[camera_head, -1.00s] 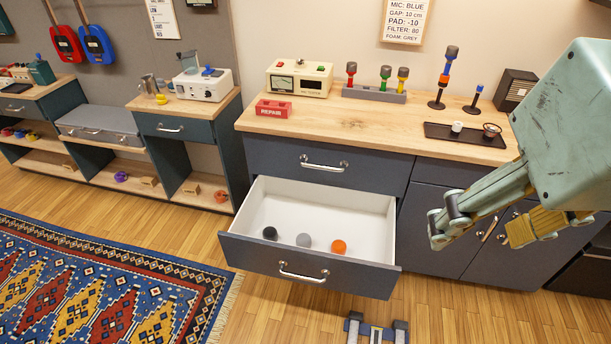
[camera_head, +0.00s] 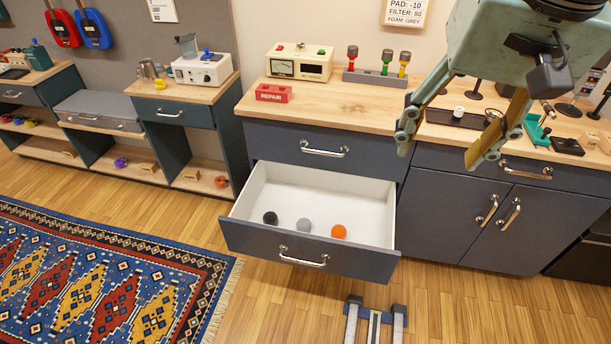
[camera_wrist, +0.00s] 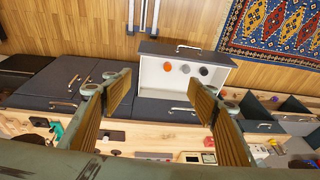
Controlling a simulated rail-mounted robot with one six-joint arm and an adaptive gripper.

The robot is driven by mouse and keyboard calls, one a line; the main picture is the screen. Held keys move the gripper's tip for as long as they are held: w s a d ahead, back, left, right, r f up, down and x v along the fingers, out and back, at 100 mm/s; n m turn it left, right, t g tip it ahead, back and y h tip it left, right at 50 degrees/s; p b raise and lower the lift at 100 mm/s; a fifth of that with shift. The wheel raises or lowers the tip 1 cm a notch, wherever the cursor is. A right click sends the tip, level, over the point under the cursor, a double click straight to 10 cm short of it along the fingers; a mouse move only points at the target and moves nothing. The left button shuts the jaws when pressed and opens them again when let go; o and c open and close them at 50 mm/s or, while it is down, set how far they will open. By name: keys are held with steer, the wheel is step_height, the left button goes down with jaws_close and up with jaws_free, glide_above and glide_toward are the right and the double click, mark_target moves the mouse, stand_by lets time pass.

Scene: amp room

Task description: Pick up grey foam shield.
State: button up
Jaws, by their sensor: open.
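The grey foam shield (camera_head: 304,226) is a small grey ball-like piece in the open white-lined drawer (camera_head: 258,180). It sits between a dark foam piece (camera_head: 270,218) on its left and an orange one (camera_head: 339,232) on its right. In the wrist view the grey piece (camera_wrist: 185,69) is again the middle one of the three. My gripper (camera_head: 440,150) is open and empty, above and to the right of the drawer, in front of the counter's edge. In the wrist view its two fingers (camera_wrist: 160,100) are spread wide, with the drawer beyond them.
The wooden counter (camera_head: 300,113) above the drawer holds a red REPAIR block (camera_head: 273,93), a meter box (camera_head: 299,62) and a rack of coloured pieces (camera_head: 377,78). A dark tray (camera_head: 455,119) lies behind my gripper. The patterned rug (camera_head: 100,275) and open floor lie in front.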

steer(key=w+a+f+m, duration=0.2)
steer(key=w+f, duration=0.1)
steer(key=w, duration=0.8)
steer(key=m+g, duration=0.3)
steer(key=m, duration=0.9)
glide_above(304, 222)
step_height(304, 222, down, 63)
steer(key=shift+f+b, duration=0.15)
steer(key=shift+b, duration=0.2)
steer(key=shift+d, duration=0.1)
step_height(304, 222, down, 8)
steer(key=shift+r+b, duration=0.2)
steer(key=shift+b, duration=0.5)
steer(key=shift+f, duration=0.5)
